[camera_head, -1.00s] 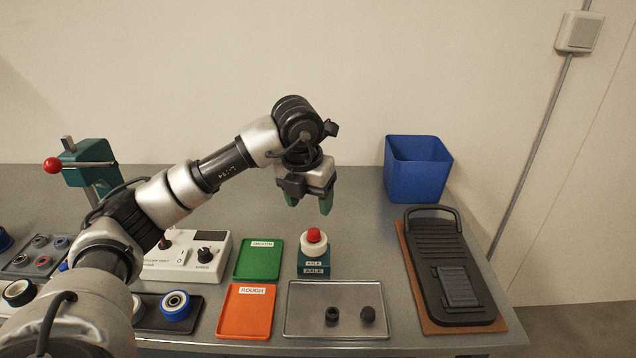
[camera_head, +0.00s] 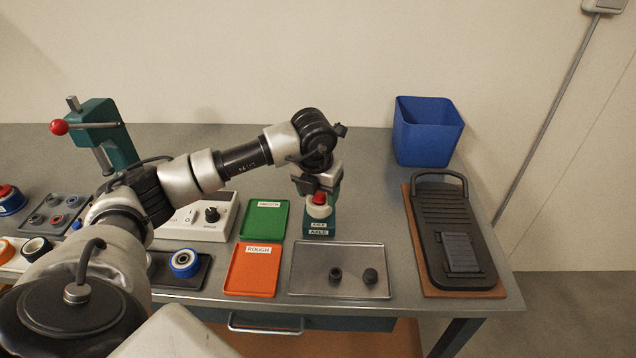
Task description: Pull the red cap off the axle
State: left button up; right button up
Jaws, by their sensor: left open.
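The red cap (camera_head: 319,198) sits on top of a pale round part on the green axle stand (camera_head: 319,227), which is labelled AXLE. The stand is upright behind the grey metal tray. My left gripper (camera_head: 318,195) points down right at the cap, with its green fingers around or just beside it. The fingers are open; whether they touch the cap I cannot tell. The axle itself is hidden under the cap and the pale part. My right gripper is not in view.
A grey tray (camera_head: 300,284) holds two small black parts. Left of it are an orange ROUGH tray (camera_head: 232,283) and a green tray (camera_head: 250,232). A blue bin (camera_head: 428,135) and a black board (camera_head: 436,215) stand at right. A green press (camera_head: 118,150) stands at left.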

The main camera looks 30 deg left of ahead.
aim_at(319, 193)
pick_arm(q)
grip_shut()
dwell(0.5)
jog(key=shift+r, duration=0.1)
jog(key=shift+r+p, duration=1.55)
jog(key=shift+r, duration=0.95)
